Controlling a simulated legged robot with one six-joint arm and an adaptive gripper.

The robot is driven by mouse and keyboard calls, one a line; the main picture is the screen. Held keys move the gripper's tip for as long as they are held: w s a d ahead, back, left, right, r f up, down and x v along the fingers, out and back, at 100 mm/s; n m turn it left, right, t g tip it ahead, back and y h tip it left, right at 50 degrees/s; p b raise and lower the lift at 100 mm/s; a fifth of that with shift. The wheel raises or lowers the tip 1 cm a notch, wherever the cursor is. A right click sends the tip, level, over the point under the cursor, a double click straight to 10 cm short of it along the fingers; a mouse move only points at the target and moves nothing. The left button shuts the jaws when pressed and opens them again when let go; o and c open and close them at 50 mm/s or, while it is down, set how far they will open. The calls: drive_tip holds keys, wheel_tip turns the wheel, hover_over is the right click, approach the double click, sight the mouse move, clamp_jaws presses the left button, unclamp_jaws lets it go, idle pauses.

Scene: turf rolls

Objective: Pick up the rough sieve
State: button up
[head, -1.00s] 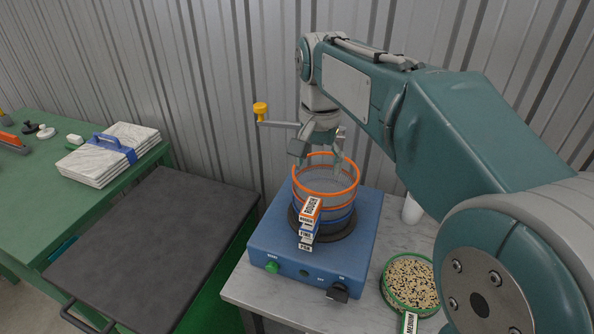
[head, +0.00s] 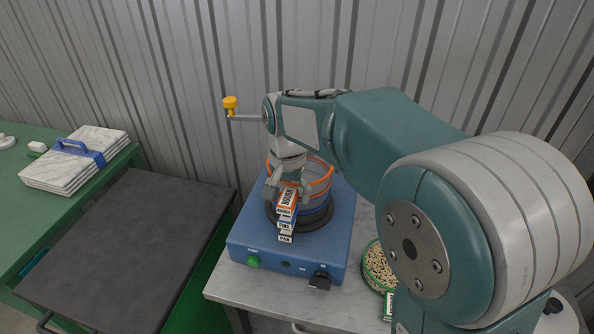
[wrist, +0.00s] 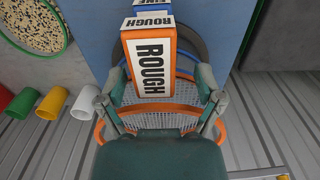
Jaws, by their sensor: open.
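The rough sieve has an orange rim (head: 322,170) and an orange and white tab (head: 289,198) marked ROUGH. It is the top one of a stack on a blue shaker (head: 331,228). Tabs marked FINE and PAN show below it. My gripper (head: 289,187) is open and low over the sieve, at its tab. In the wrist view the sieve's tab (wrist: 150,62) lies between the open fingers of my gripper (wrist: 160,88), with a gap to each side. The wire mesh (wrist: 160,118) shows behind it. My gripper and arm hide part of the sieve.
A green-rimmed sieve of seed (head: 379,268) sits right of the shaker and also shows in the wrist view (wrist: 35,22). Green, yellow and white cups (wrist: 83,103) stand nearby. A corrugated wall is close behind. A dark bench top (head: 125,245) at left is clear.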

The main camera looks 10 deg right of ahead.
drive_tip(key=shift+d, duration=0.3)
drive_tip(key=shift+c, duration=0.3)
drive_tip(key=c, duration=1.1)
drive_tip(key=shift+a, duration=0.1)
clamp_jaws()
drive_tip(key=shift+r, duration=0.1)
